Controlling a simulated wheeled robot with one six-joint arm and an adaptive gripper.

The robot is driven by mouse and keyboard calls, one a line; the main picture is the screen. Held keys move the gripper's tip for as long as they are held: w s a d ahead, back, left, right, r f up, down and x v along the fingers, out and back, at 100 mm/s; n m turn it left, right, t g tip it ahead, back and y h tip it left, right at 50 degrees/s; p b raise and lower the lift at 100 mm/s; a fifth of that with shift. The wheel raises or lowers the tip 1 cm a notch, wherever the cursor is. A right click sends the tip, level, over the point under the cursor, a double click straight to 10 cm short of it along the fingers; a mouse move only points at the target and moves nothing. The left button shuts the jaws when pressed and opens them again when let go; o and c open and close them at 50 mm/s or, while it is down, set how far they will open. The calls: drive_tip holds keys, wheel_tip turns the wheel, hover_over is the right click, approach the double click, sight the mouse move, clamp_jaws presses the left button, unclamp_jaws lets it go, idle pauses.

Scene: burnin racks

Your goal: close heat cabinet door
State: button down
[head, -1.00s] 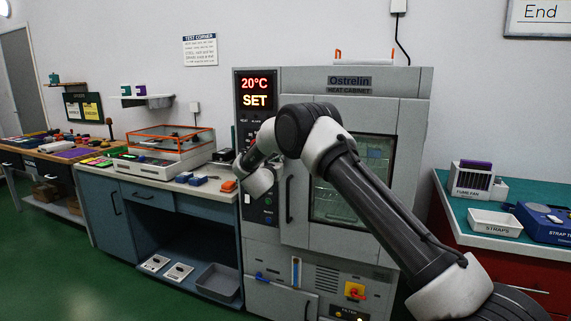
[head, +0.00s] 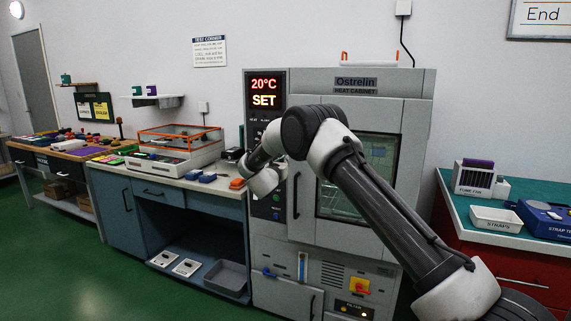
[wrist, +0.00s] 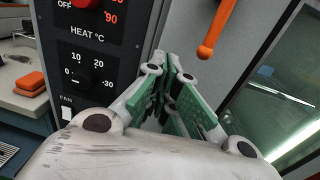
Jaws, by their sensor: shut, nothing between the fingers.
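The grey heat cabinet (head: 355,81) stands at the centre of the head view, with a red 20°C SET display (head: 262,92). Its door (head: 305,150) has a window, partly hidden by my arm, and a dark vertical handle (head: 296,196) on its left side. The door looks flush or nearly flush with the front; I cannot tell whether a small gap remains. My gripper (wrist: 172,62) is shut and empty, with green finger pads, in front of the cabinet's left side. In the wrist view it points between the dial panel (wrist: 92,65) and the door. An orange bar (wrist: 215,30) shows above right of the fingers.
A counter (head: 160,178) with orange-framed equipment stands left of the cabinet. The green floor (head: 90,270) is clear at the front left.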

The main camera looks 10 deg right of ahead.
drive_tip(key=a+v, duration=0.1)
drive_tip(key=v, duration=0.8)
drive_tip(key=s+a+f+n+g+y, duration=0.25)
drive_tip(key=a+f+n+y, duration=0.8)
drive_tip(key=n, duration=0.75)
drive_tip(key=s+d+n+g+y, duration=0.1)
drive_tip(key=s+d+n+g, duration=0.1)
drive_tip(key=s+n+g, duration=0.55)
drive_tip(key=s+d+r+n+h, duration=0.1)
drive_tip(key=s+d+r+n, duration=0.4)
drive_tip(key=s+d, duration=0.5)
drive_tip(key=s+d+r+n+g+h, duration=0.1)
drive_tip(key=s+d+r+n, duration=0.4)
drive_tip(key=s, duration=1.6)
drive_tip(key=s+d+r+n+h, duration=0.1)
drive_tip(key=s+d+r+n, duration=0.5)
drive_tip(key=s+d+r, duration=0.4)
drive_tip(key=s+d, duration=0.5)
drive_tip(key=d, duration=0.2)
drive_tip(key=shift+s+g, duration=0.4)
